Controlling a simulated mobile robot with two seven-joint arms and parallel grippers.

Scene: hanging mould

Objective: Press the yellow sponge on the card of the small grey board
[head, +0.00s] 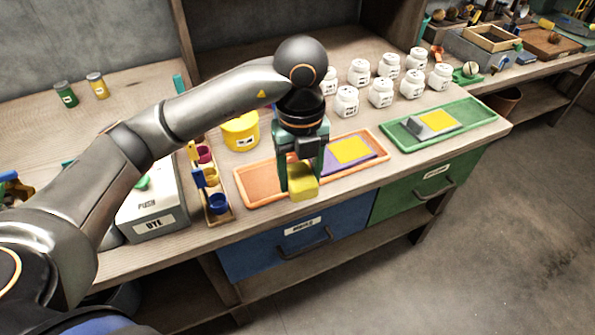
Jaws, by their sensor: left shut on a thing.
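The small grey board (425,132) lies in the green tray (398,146) on the right of the bench, with a yellow card (441,120) on it. A dark grey block-like part stands at the board's left end. My left gripper (302,178) points down over the orange tray (258,196), left of the green tray. It is shut on the yellow sponge (304,189), which hangs below the fingers near the orange tray's front edge. I cannot tell whether the sponge touches the tray. My right gripper is not in view.
A purple board (373,158) with a yellow card (350,150) lies in the orange tray beside my gripper. Several white jars (381,92) stand behind the trays. A yellow tub (241,131), small coloured cups (217,203) and a grey DYE box (153,212) are on the left.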

